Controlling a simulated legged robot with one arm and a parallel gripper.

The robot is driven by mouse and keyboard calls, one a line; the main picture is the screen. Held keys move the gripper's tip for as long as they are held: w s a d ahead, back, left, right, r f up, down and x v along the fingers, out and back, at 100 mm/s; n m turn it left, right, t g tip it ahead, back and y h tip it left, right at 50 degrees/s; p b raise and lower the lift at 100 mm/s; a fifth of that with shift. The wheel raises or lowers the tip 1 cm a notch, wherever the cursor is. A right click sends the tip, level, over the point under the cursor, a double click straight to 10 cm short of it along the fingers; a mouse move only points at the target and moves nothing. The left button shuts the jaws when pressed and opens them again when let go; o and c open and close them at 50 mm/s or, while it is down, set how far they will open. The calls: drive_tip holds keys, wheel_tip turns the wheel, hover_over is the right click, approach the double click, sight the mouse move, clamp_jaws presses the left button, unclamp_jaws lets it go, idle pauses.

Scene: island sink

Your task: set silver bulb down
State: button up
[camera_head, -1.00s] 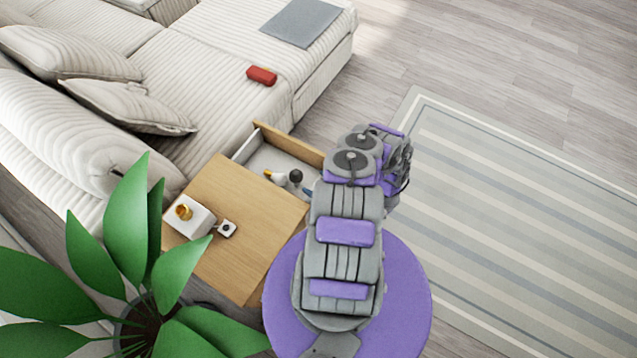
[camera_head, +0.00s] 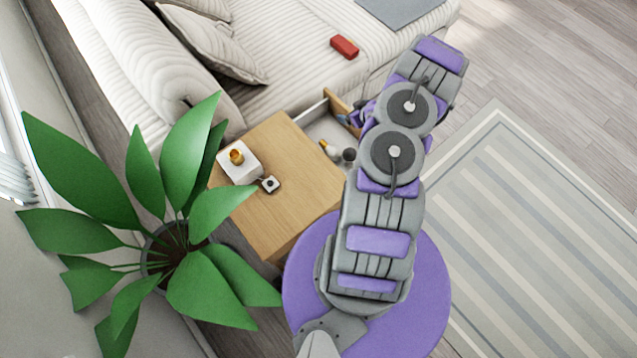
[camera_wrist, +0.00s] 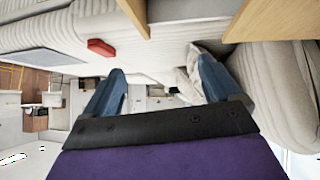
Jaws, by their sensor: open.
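A grey round thing (camera_head: 348,154), likely the silver bulb, lies in the open drawer (camera_head: 318,128) of the wooden side table, beside a pale bulb with a gold base (camera_head: 328,148). It is small and partly screened by my arm in the head view. My gripper (camera_wrist: 160,66) shows in the wrist view with its two blue fingers wide apart and nothing between them. In the head view my gripper is mostly hidden behind my arm, near the drawer's front. The wrist view shows wooden edges at the top and no bulb.
The side table top (camera_head: 285,170) carries a white box with a gold thing (camera_head: 238,160) and a small dark-and-white item (camera_head: 270,184). A leafy plant (camera_head: 165,245) stands at left. The sofa (camera_head: 290,65) holds a red object (camera_head: 344,47). The rug (camera_head: 540,220) at right is clear.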

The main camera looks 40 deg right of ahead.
drive_tip(key=w+a+r+g, duration=0.2)
drive_tip(key=a+r, duration=0.2)
drive_tip(key=r, duration=0.4)
drive_tip(key=w+a+r+g, duration=0.15)
drive_tip(key=a+r, duration=0.25)
drive_tip(key=r, duration=0.4)
drive_tip(key=s+a+r+g, duration=0.2)
drive_tip(key=s+a+r, duration=0.2)
drive_tip(key=a+r, duration=0.65)
drive_tip(key=s+a+r+g, duration=0.2)
drive_tip(key=s+a+r, duration=0.3)
drive_tip(key=s, duration=0.5)
drive_tip(key=s+a+r+g, duration=0.1)
drive_tip(key=s+a+r, duration=0.4)
drive_tip(key=s, duration=0.5)
drive_tip(key=s+a+r+g+y, duration=0.1)
drive_tip(key=s+a+r+g, duration=0.1)
drive_tip(key=s+a+r, duration=0.3)
drive_tip(key=s+a, duration=0.3)
drive_tip(key=s, duration=0.3)
drive_tip(key=shift+a+m+g, duration=0.3)
drive_tip(key=shift+m+g, duration=0.05)
drive_tip(key=shift+m, duration=0.05)
drive_tip(key=shift+d, duration=0.15)
